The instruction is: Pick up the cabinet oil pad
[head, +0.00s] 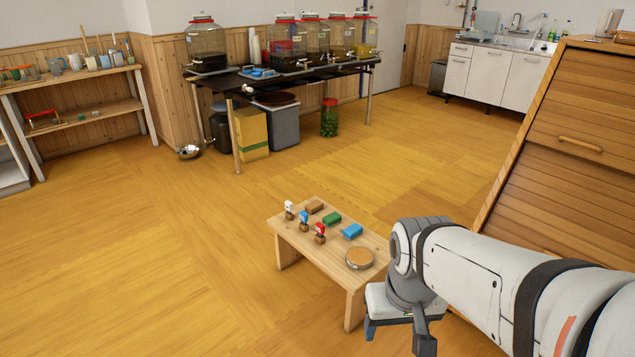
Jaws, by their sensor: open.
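A low wooden bench (300,243) stands in the lower middle of the head view. On it lie a brown block-shaped pad (315,206), a green pad (332,218), a blue pad (352,231) and a round tan disc with a metallic rim (360,258). No label shows which of these is the cabinet oil pad. My gripper (398,338) is open, low in the picture at the right front end of the bench. It points downward, and nothing shows between its fingers. My arm hides the floor and part of the cabinet behind it.
Small figures with white (289,208), blue (304,219) and red (320,231) tops stand on the bench's left side. A slatted wooden cabinet (560,170) rises at the right. A dark table with tapped jars (206,45) stands behind. The floor left of the bench is clear.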

